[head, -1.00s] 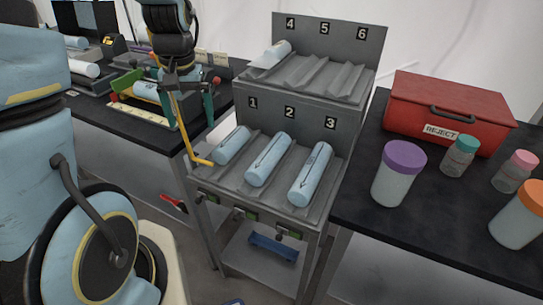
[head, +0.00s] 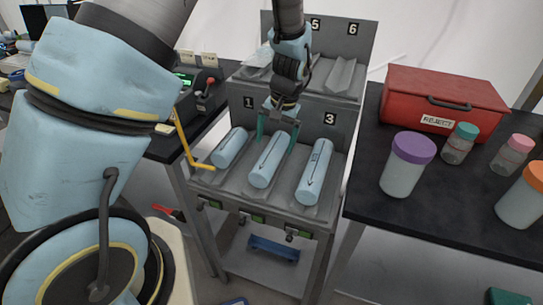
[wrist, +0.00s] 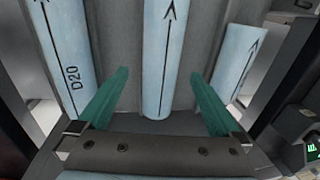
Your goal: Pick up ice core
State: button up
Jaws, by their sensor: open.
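Three pale blue ice cores lie in the lower rack's slots. The left core (head: 230,147) is by slot 1, the middle core (head: 268,161) below my gripper, and the right core (head: 315,172) in the slot marked 3. My gripper (head: 276,143) is open, its teal fingers over the upper end of the middle core. In the wrist view the middle core (wrist: 161,60) lies between the two fingertips, apart from both. One neighbouring core there is marked D20 (wrist: 70,50); another (wrist: 238,60) lies at the right. The slot 2 label is hidden by my gripper.
A red reject box (head: 440,97) and several lidded jars, one purple-topped (head: 408,168), stand on the right table. A yellow hooked bar (head: 186,140) is at the rack's left.

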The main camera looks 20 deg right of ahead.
aim_at(273, 151)
jog(key=shift+w+a+f+p, duration=0.1)
jog(key=shift+f+p, duration=0.3)
jog(key=shift+f, duration=0.5)
jog(key=shift+w+a+f+p, duration=0.15)
jog(key=shift+f+p, duration=0.25)
jog(key=shift+f, duration=0.45)
jog(key=shift+w+a+f+p, duration=0.1)
jog(key=shift+f+p, duration=0.3)
jog(key=shift+f, duration=0.5)
jog(key=shift+c, duration=0.4)
grip_shut()
